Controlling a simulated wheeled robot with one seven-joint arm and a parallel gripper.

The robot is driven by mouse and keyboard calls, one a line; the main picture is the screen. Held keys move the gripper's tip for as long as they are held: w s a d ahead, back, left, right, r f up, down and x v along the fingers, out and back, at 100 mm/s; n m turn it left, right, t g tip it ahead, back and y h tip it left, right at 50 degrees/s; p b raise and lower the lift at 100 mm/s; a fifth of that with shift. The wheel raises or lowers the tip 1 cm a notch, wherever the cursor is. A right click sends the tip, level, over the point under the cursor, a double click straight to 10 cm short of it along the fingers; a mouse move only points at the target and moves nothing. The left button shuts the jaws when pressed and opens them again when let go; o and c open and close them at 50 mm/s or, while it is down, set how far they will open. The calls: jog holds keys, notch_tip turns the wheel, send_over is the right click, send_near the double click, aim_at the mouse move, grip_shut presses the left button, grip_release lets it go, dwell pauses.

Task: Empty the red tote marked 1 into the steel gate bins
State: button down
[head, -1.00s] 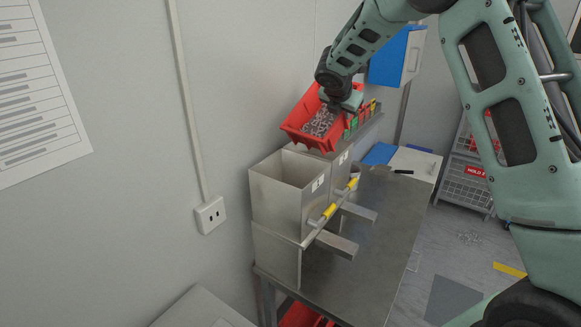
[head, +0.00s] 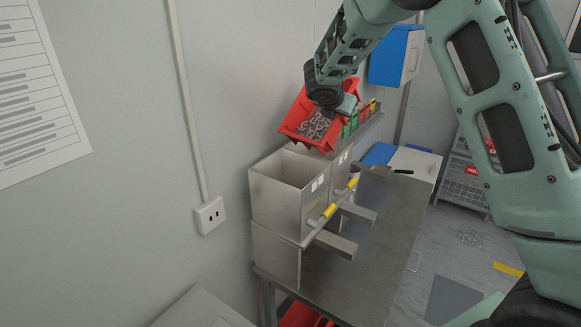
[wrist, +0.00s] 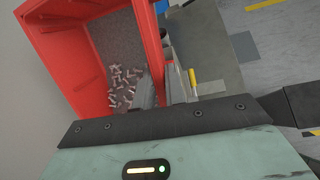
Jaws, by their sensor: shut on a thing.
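My gripper (head: 346,106) is shut on the red tote (head: 297,120) and holds it in the air, tilted, above the far end of the steel gate bins (head: 275,200). Many small metal parts (head: 316,126) lie inside the tote. In the wrist view the tote (wrist: 68,60) fills the upper left, with the metal parts (wrist: 124,86) gathered toward the gripper side. The near bin's open top shows and it looks empty inside; the far bin's opening is partly hidden by the tote. The tote's mark is not visible.
Yellow-handled gates (head: 329,210) and steel chutes stick out over the steel table (head: 370,235). Small green and red bins (head: 362,113) stand on a ledge behind. A wall (head: 120,180) is close on the left. A wire rack (head: 466,180) stands at right.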

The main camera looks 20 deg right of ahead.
jog(key=shift+a+r, duration=0.1)
jog(key=shift+a, duration=0.2)
jog(key=shift+s, duration=0.1)
jog(key=shift+a+h, duration=0.2)
jog(key=shift+h, duration=0.1)
jog(key=shift+s+t, duration=0.1)
jog(key=shift+t, duration=0.2)
jog(key=shift+s+a+h, duration=0.15)
jog(key=shift+a+h, duration=0.15)
jog(key=shift+h, duration=0.3)
jog(key=shift+s+a+f+t+h, duration=0.2)
jog(key=shift+a+f+t+h, duration=0.1)
jog(key=shift+a+t+h, duration=0.15)
